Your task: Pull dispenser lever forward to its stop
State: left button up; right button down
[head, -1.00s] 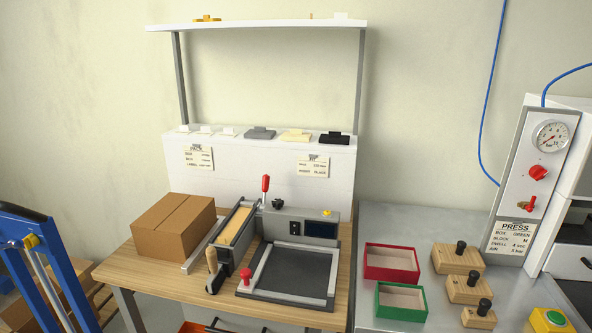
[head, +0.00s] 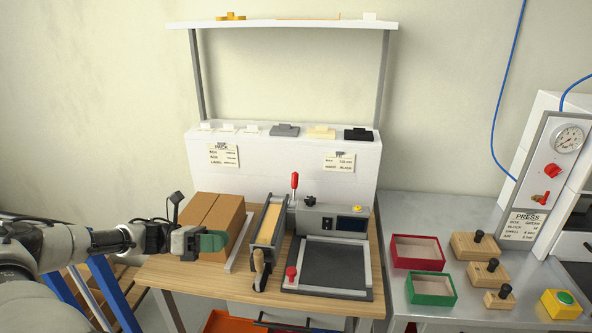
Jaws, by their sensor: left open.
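The dispenser (head: 318,221) is a grey machine on the wooden table, with a dark flat bed in front. A lever with a red grip (head: 295,181) stands about upright at its back left. My left gripper (head: 214,242), with green fingers, is open and empty in front of the cardboard box, left of the dispenser and apart from the lever. My right gripper is not in view.
The brown cardboard box (head: 216,219) stands left of the dispenser. A white shelf unit (head: 280,163) rises behind. On the steel table to the right are a red box (head: 417,252), a green box (head: 431,288), wooden blocks (head: 475,246) and a press (head: 545,180).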

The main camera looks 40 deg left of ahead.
aim_at(295, 176)
jog(key=i+j, duration=0.95)
jog(key=i, duration=0.2)
